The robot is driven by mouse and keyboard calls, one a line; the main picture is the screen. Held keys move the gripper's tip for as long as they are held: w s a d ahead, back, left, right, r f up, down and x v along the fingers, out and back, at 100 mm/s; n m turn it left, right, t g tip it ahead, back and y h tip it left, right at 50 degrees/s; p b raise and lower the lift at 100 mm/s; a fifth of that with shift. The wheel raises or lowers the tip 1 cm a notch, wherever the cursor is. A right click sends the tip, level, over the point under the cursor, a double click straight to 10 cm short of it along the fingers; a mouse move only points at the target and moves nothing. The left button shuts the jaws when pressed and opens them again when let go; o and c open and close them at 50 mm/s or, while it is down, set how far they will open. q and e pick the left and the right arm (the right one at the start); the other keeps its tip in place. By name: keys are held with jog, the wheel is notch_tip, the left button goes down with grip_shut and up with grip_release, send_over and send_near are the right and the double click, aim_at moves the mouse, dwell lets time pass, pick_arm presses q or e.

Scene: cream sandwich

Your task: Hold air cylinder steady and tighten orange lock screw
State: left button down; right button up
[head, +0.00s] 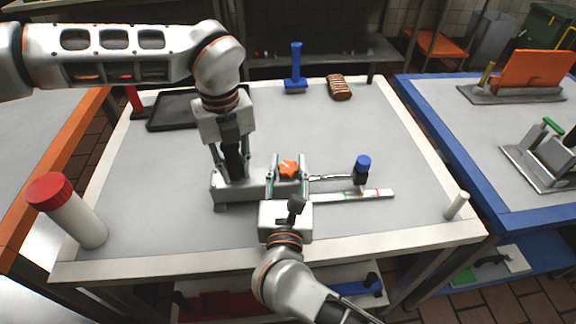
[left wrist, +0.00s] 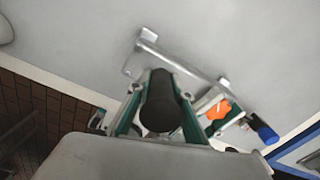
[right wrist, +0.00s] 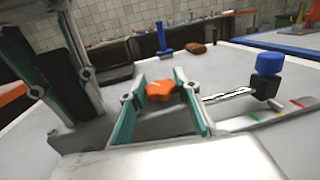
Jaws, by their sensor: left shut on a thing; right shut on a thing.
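The air cylinder (head: 233,157) is a dark upright cylinder on a grey metal fixture (head: 222,187). It also shows in the left wrist view (left wrist: 160,101). My left gripper (head: 232,165) comes down from above and is shut around the cylinder. The orange lock screw (head: 289,169) is a lobed knob on the fixture, right of the cylinder. My right gripper (head: 289,178) reaches in from the front, its fingers on either side of the screw. In the right wrist view the orange lock screw (right wrist: 159,90) sits between the two fingers.
A thin rod and a blue-topped post (head: 362,168) extend right of the fixture, above a pale strip with coloured marks (head: 355,195). A red-capped white bottle (head: 70,212) stands front left. A black tray (head: 172,112), blue tool (head: 295,72) and bread loaf (head: 339,87) are behind.

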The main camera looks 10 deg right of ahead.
jog(key=o, duration=1.1)
jog(key=shift+o, duration=0.2)
jog(key=shift+s, duration=0.1)
jog(key=s, duration=0.4)
jog(key=s+a, duration=0.1)
jog(key=s, duration=0.6)
jog(key=shift+s+a, duration=0.4)
